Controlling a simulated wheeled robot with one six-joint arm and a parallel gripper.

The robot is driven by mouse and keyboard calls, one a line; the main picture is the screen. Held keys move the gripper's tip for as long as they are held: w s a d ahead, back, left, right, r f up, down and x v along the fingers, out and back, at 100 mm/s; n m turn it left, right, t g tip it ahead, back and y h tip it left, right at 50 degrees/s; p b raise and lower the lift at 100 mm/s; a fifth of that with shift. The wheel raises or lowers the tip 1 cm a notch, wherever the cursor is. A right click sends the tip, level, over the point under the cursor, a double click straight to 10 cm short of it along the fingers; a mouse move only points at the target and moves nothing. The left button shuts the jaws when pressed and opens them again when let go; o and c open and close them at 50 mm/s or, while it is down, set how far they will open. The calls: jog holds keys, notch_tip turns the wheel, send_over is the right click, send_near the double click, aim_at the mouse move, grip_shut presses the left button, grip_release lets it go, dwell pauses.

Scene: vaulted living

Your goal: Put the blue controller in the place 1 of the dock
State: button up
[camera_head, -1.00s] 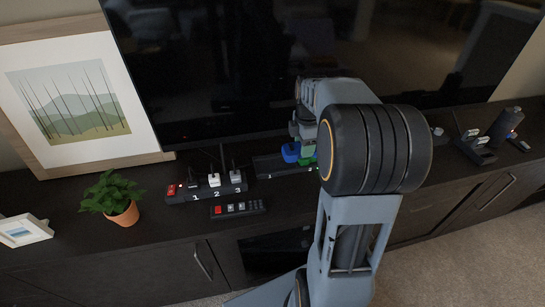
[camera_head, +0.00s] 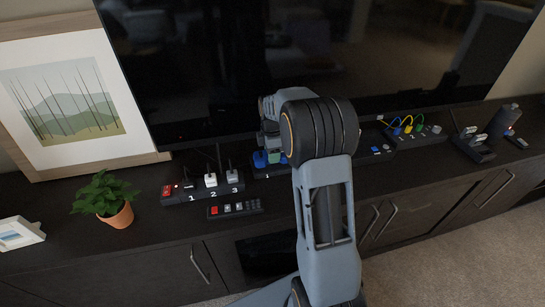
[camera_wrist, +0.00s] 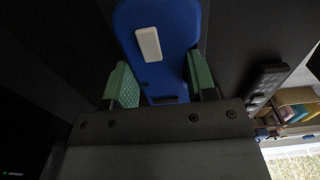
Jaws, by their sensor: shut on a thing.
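The blue controller (camera_wrist: 172,60) fills the top middle of the wrist view, with a pale rectangular patch on its face. My gripper (camera_wrist: 161,82) is shut on it, with one green finger pad on each side. In the head view the blue controller (camera_head: 260,159) shows at the left of my gripper (camera_head: 271,156). It is over or at the left end of the dark dock (camera_head: 262,173), near its white number 1. I cannot tell whether the controller touches the dock.
A switch strip (camera_head: 203,192) numbered 1 to 3 lies left of the dock, with a remote (camera_head: 235,208) in front. The television (camera_head: 200,75) stands close behind. A potted plant (camera_head: 104,197) and a framed picture (camera_head: 65,100) are at left. A cable strip (camera_head: 416,138) is at right.

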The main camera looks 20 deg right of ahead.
jog(key=shift+f, duration=0.95)
jog(key=shift+f, duration=0.15)
jog(key=o, duration=1.1)
